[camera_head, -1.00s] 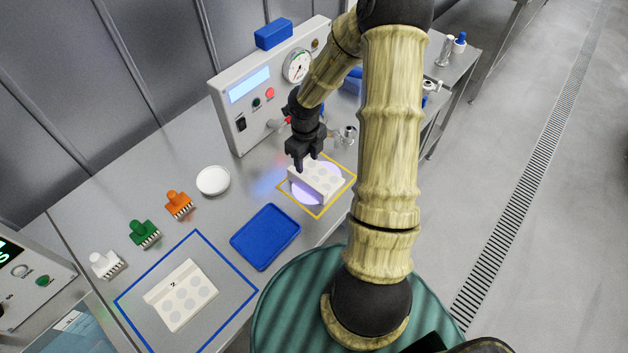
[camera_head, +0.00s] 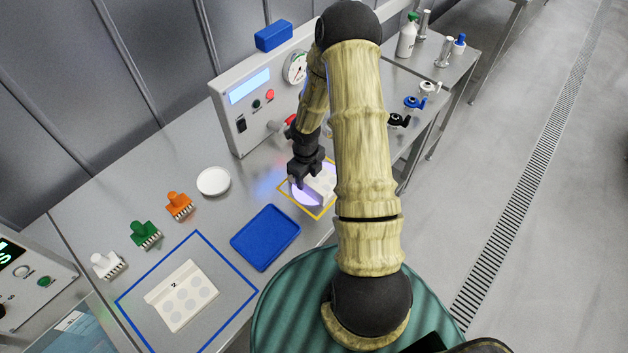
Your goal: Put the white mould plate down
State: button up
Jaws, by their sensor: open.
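A white mould plate (camera_head: 323,187) with round cavities lies on a lit purple disc (camera_head: 303,197) inside the yellow outlined square (camera_head: 319,217) on the steel table. My arm hides its right side. My gripper (camera_head: 300,184) is open at the plate's left end, and the picture does not show clearly whether it touches it. A second white plate (camera_head: 164,297) marked "2" lies flat inside the blue outlined square (camera_head: 200,235) at the front left.
A blue tray (camera_head: 265,237) lies between the two squares. A round white dish (camera_head: 213,181), orange (camera_head: 179,206), green (camera_head: 145,235) and white (camera_head: 108,266) toothed tools line the left. A machine with a gauge (camera_head: 296,67) stands behind my gripper.

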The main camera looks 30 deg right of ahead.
jog(key=shift+f, duration=1.45)
grip_shut()
